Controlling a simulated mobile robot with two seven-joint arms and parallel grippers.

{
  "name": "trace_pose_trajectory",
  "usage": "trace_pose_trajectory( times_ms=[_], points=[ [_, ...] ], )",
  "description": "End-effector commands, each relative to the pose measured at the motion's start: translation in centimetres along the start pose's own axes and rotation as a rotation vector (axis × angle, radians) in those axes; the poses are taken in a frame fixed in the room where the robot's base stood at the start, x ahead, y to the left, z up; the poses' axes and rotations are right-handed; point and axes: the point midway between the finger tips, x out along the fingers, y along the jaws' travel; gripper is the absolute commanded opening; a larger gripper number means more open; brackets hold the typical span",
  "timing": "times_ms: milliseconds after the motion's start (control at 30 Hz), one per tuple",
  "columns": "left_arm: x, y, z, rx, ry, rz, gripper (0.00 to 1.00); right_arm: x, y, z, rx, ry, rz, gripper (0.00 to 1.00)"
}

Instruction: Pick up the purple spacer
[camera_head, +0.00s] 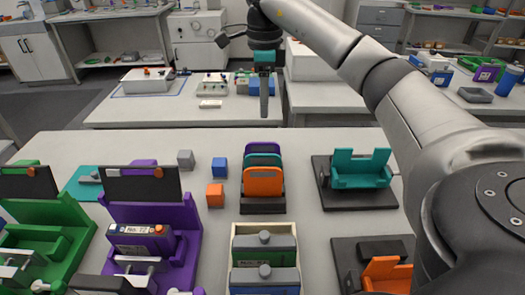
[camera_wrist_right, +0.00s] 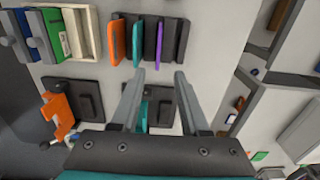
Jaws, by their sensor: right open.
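The purple spacer (camera_head: 262,147) stands upright at the back of a dark rack (camera_head: 263,205), behind a teal spacer (camera_head: 262,160) and an orange spacer (camera_head: 263,182). In the head view only its top edge shows; the spacers in front hide the rest. In the right wrist view the purple spacer (camera_wrist_right: 159,38) is a thin strip in the rack, beyond the fingertips. My right gripper (camera_head: 264,112) is high above the table, fingers pointing down. In the right wrist view its fingers (camera_wrist_right: 160,74) are spread and hold nothing. My left gripper is not in view.
A teal holder on a dark base (camera_head: 361,170) stands right of the rack. Grey (camera_head: 185,158), blue (camera_head: 219,167) and orange (camera_head: 215,195) cubes lie left of it. A light tray (camera_head: 234,246) with battery-like blocks is in front. Green and purple fixtures (camera_head: 187,215) stand left.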

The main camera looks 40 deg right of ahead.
Motion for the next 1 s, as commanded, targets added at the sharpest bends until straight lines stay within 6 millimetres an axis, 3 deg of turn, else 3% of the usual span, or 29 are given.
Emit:
trace_pose_trajectory(
  times_ms=[400, 767, 1000],
  points=[
    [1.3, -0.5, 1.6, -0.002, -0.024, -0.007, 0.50, 8.0, 0.0, -0.1, 0.000, 0.004, 0.002, 0.45],
    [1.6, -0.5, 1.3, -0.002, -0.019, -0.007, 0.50, 10.6, 0.0, 0.0, 0.000, 0.002, 0.000, 0.45],
    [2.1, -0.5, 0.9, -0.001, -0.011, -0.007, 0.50, 14.1, 0.1, 0.3, 0.000, 0.003, 0.002, 0.45]
  ],
)
